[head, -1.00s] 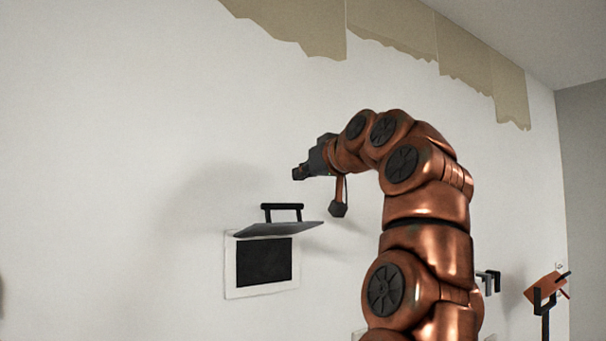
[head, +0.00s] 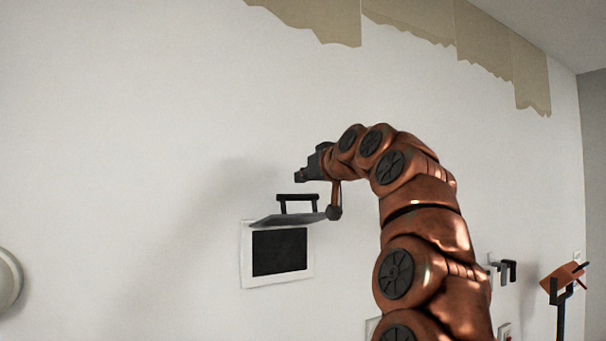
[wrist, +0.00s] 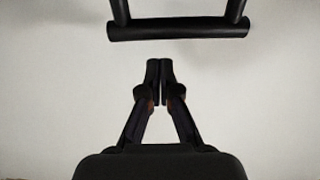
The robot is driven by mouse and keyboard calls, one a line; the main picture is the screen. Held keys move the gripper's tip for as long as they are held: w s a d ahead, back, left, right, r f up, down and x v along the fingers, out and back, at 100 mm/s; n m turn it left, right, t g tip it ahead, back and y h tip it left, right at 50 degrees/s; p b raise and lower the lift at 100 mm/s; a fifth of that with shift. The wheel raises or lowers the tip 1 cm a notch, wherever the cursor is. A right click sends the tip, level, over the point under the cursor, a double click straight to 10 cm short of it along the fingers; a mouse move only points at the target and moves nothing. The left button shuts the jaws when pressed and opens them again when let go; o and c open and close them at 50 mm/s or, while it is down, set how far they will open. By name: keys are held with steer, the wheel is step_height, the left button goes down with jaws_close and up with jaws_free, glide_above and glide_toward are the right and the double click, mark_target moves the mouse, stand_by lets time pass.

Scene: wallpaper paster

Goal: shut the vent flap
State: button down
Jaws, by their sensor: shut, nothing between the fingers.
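The vent (head: 246,278) is a white frame on the wall around a dark opening (head: 280,252). Its grey flap (head: 275,220) is raised, sticking out from the top edge of the frame. A black bar handle (head: 298,197) stands on the flap, and it also shows across the top of the wrist view (wrist: 178,29). My gripper (head: 299,175) is just above the handle in the head view. In the wrist view the gripper's fingertips (wrist: 159,70) are together and empty, with a visible gap between them and the handle bar.
Torn beige wallpaper (head: 410,15) hangs along the wall top. A round white object (head: 8,280) is at the left edge. Black hooks (head: 503,268) and an orange-brown board on a dark stand (head: 565,282) are at the right. The wall left of the vent is bare.

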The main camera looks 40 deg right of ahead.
steer(key=shift+s+a+f, duration=0.15)
steer(key=shift+s+f, duration=0.05)
steer(key=shift+f, duration=0.05)
steer(key=shift+s+f, duration=0.4)
steer(key=shift+f, duration=0.45)
steer(key=shift+f, duration=0.1)
steer(key=shift+f, duration=0.1)
